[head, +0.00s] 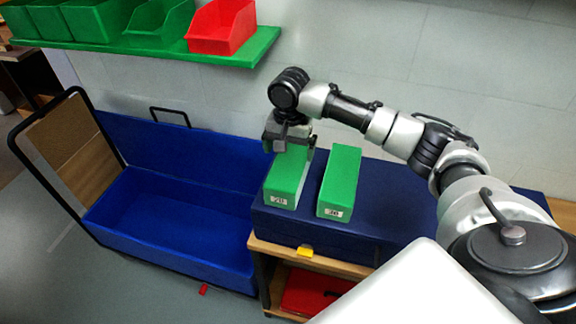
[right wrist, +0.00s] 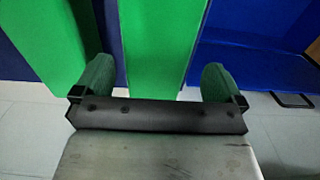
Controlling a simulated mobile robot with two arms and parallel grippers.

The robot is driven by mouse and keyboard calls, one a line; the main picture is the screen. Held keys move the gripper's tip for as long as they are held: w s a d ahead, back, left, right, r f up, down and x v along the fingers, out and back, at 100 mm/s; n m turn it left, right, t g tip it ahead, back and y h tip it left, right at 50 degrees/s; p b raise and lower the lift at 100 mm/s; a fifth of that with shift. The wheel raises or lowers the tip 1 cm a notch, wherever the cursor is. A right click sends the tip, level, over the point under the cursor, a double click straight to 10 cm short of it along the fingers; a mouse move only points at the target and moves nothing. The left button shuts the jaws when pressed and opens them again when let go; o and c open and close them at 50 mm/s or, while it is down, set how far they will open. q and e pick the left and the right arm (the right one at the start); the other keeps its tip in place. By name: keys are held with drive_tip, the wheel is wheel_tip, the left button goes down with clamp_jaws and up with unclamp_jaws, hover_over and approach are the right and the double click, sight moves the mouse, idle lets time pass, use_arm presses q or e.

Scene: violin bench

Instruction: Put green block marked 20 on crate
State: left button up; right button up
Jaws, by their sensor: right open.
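Two long green blocks lie side by side on a dark blue box. The left green block (head: 287,182) has a white label that seems to read 20; the right green block (head: 339,181) has a similar label, too blurred to be sure of. My right gripper (head: 288,143) is open over the far end of the left block. In the right wrist view this block (right wrist: 160,45) runs between the two fingertips (right wrist: 153,85), with no clear contact; the other block (right wrist: 45,40) is left of them. Which thing is the crate is not certain. My left gripper is out of view.
The dark blue box (head: 390,190) sits on a wooden bench (head: 262,247) with a red item (head: 315,290) beneath. A trolley with a large, empty blue bin (head: 170,225) stands to the left. A green shelf (head: 150,48) with green and red bins hangs above.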

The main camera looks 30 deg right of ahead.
sight(291, 160)
drive_tip(key=shift+s+f, duration=0.2)
drive_tip(key=shift+f, duration=0.45)
wheel_tip(291, 160, down, 5)
drive_tip(key=shift+d+f+p, duration=0.1)
drive_tip(key=shift+f+p, duration=0.1)
drive_tip(key=shift+p, duration=0.4)
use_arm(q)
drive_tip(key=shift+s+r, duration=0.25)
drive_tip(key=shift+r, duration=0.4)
use_arm(e)
drive_tip(key=c, duration=0.7)
